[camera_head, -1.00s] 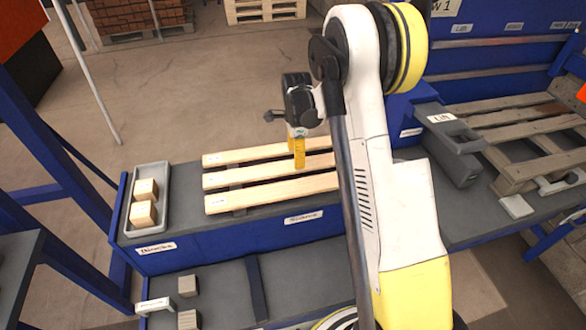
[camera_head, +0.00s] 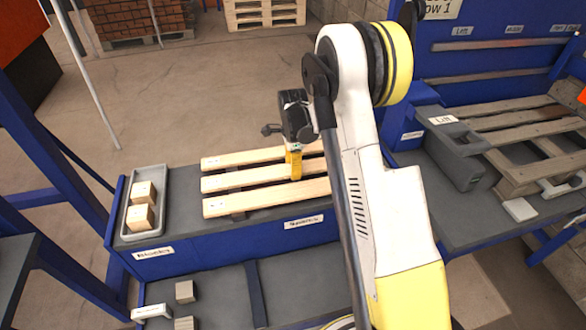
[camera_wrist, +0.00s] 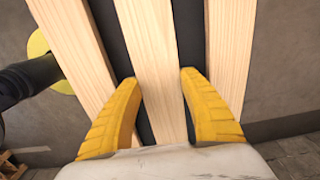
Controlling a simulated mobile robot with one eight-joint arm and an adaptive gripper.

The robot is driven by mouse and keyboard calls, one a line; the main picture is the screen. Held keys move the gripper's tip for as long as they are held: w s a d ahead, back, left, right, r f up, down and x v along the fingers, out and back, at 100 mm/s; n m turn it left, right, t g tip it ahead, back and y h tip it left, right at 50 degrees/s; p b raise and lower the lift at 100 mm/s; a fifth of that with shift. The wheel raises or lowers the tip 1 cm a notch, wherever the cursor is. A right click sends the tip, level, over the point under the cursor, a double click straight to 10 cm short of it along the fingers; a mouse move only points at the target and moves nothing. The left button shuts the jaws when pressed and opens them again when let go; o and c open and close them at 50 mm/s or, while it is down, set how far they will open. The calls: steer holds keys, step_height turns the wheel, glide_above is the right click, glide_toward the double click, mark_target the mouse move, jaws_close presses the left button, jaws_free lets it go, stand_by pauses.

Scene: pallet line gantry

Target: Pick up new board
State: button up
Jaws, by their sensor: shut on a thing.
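Three pale new boards lie side by side on a dark rack top at the centre of the head view: the far board (camera_head: 235,159), the middle board (camera_head: 232,182) and the near board (camera_head: 245,202). My gripper (camera_head: 295,177) has its yellow fingers down at the middle board. In the wrist view, the fingers of my gripper (camera_wrist: 158,80) stand on either side of the middle board (camera_wrist: 155,50), and the gripper is shut on it. The board appears to lie level with its neighbours. My arm hides the right ends of the boards in the head view.
A grey tray (camera_head: 128,236) with two wooden blocks (camera_head: 141,205) stands left of the boards. At the right, a worn pallet (camera_head: 510,130) lies on a blue bench beside a grey box (camera_head: 455,160). Loose blocks (camera_head: 185,291) lie on the lower shelf.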

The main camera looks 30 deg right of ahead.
step_height(320, 180, up, 5)
steer(key=shift+s+d+f+p, duration=0.1)
steer(key=shift+d+f+p, duration=0.05)
steer(key=shift+p, duration=0.9)
steer(key=s+d+r+p, duration=0.2)
steer(key=s+d+r, duration=0.4)
steer(key=d, duration=0.3)
steer(key=shift+s+p, duration=0.4)
steer(key=shift+s, duration=0.05)
